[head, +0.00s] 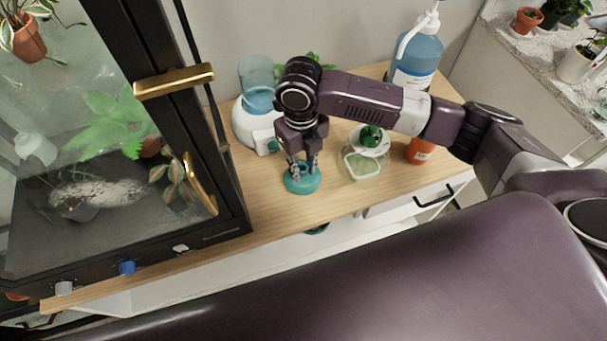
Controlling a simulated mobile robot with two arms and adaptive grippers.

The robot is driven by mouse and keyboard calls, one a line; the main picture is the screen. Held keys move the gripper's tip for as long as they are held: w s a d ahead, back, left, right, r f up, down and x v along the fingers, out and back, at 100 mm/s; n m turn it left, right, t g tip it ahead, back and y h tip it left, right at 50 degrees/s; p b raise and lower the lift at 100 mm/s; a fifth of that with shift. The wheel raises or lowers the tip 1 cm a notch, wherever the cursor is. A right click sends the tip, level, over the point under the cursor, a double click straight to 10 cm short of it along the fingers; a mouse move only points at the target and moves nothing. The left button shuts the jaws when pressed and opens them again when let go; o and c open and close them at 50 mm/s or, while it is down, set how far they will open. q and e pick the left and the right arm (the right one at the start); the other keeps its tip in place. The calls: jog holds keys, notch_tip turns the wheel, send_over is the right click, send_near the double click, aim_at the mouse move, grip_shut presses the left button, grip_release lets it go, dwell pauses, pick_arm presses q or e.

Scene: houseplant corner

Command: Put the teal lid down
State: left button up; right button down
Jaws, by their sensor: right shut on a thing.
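The teal lid (301,187) is a round disc near the front edge of the wooden tabletop (270,212). My right gripper (303,170) points down over it, with its fingers shut on the raised middle of the lid. The gripper partly hides the top of the lid. I cannot tell whether the lid touches the tabletop or is held slightly above it. My left gripper is not in view.
A white appliance with a translucent blue tank (257,75) stands behind the lid. A clear container (362,166), an orange jar (420,151) and a blue pump bottle (417,58) stand to the right. A black-framed glass cabinet (190,120) fills the left.

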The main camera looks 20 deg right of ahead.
aim_at(304, 178)
notch_tip(304, 178, down, 4)
jog(key=shift+s+r, duration=0.1)
jog(key=shift+f, duration=0.35)
jog(key=shift+f, duration=0.2)
jog(key=c, duration=1.7)
grip_release()
jog(key=shift+c, duration=0.2)
jog(key=shift+r, duration=0.1)
